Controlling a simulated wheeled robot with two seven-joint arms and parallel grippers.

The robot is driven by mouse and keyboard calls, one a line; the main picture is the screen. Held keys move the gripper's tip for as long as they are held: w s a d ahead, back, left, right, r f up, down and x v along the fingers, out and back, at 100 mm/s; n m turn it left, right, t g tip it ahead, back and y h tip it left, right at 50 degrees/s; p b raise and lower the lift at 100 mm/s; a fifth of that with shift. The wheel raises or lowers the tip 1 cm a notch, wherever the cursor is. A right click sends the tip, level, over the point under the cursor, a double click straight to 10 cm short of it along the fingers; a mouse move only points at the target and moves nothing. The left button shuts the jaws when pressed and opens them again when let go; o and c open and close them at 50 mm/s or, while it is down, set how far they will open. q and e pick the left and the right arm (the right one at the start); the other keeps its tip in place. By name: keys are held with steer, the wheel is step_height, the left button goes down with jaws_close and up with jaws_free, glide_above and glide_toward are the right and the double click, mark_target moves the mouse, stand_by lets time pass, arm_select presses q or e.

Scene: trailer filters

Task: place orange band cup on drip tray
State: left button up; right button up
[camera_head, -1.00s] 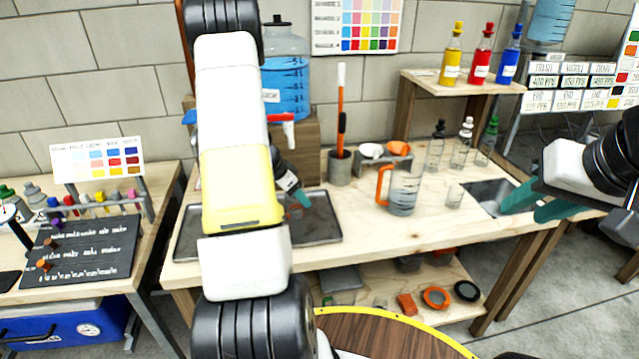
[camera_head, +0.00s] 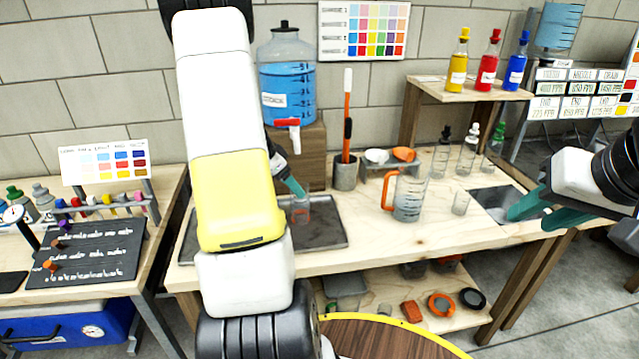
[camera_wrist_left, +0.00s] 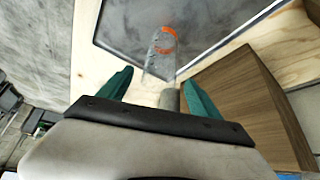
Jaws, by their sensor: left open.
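The clear cup with the orange band (camera_head: 300,212) stands on the dark drip tray (camera_head: 335,232) in the head view. It also shows in the left wrist view (camera_wrist_left: 160,58), over the grey surface of the tray (camera_wrist_left: 205,25). My left gripper (camera_head: 295,187) is mostly hidden behind my own arm; one teal finger shows just above the cup. In the left wrist view its two teal fingers (camera_wrist_left: 156,84) are spread, with the cup beyond their tips and apart from them. My right gripper (camera_head: 529,218) hangs at the right near the sink, its fingers apart and empty.
A blue-filled jug with a red tap (camera_head: 287,90) stands on a wooden block (camera_head: 310,150) behind the tray. A grey holder (camera_head: 345,172), a measuring jug with an orange handle (camera_head: 408,195) and a small clear cup (camera_head: 460,203) stand to the right.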

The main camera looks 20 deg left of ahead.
arm_select(q)
steer(key=shift+v, duration=1.45)
